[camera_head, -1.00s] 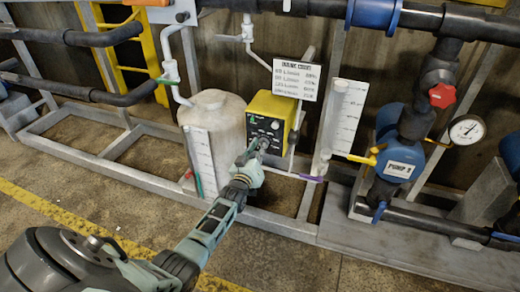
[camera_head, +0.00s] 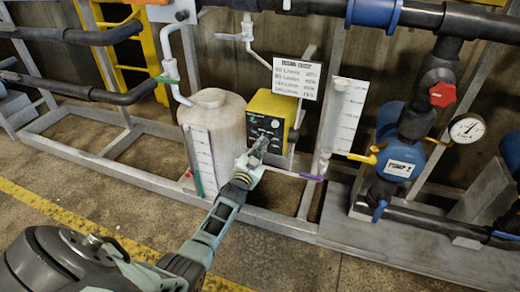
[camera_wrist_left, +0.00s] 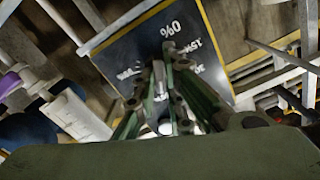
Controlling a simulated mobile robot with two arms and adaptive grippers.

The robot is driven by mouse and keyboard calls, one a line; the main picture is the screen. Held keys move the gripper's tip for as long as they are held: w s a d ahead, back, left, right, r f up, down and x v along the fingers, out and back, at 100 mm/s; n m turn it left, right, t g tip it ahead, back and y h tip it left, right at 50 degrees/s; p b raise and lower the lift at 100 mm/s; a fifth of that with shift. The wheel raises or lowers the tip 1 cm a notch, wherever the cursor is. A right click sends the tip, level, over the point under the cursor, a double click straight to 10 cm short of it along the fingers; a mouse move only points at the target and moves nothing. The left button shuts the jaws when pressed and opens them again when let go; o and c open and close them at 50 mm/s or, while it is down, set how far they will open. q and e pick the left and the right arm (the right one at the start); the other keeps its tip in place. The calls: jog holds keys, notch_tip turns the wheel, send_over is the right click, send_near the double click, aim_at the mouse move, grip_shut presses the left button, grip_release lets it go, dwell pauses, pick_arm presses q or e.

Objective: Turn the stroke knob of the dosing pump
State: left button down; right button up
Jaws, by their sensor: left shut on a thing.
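The dosing pump (camera_head: 271,107) is a yellow box with a dark front panel, standing between the white tank and a clear scale tube. My left gripper (camera_head: 260,143) is at the lower part of that panel. In the left wrist view the panel (camera_wrist_left: 150,45) fills the upper middle, with white lettering including a percent mark. The left gripper's fingers (camera_wrist_left: 170,75) are close together against the panel. They are shut on the stroke knob, which they mostly hide. My right gripper is in neither view.
A white tank (camera_head: 213,125) stands left of the pump. A dosing chart sign (camera_head: 296,77) hangs above it. The scale tube (camera_head: 342,115) and a blue pump with a red valve handle (camera_head: 442,95) stand to the right. A grey frame rail (camera_head: 270,222) runs along the floor in front.

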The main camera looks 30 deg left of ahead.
pick_arm(q)
jog(key=shift+f+m, duration=0.15)
jog(key=shift+m, duration=0.25)
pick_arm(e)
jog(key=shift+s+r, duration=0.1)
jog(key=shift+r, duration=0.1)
pick_arm(q)
jog(key=c, duration=1.9)
grip_release()
jog(key=shift+o, duration=0.4)
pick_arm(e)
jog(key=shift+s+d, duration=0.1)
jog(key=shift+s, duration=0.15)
pick_arm(q)
jog(key=shift+s, duration=0.15)
jog(key=v, duration=1.1)
jog(key=shift+s+d, duration=0.2)
jog(key=shift+s, duration=0.15)
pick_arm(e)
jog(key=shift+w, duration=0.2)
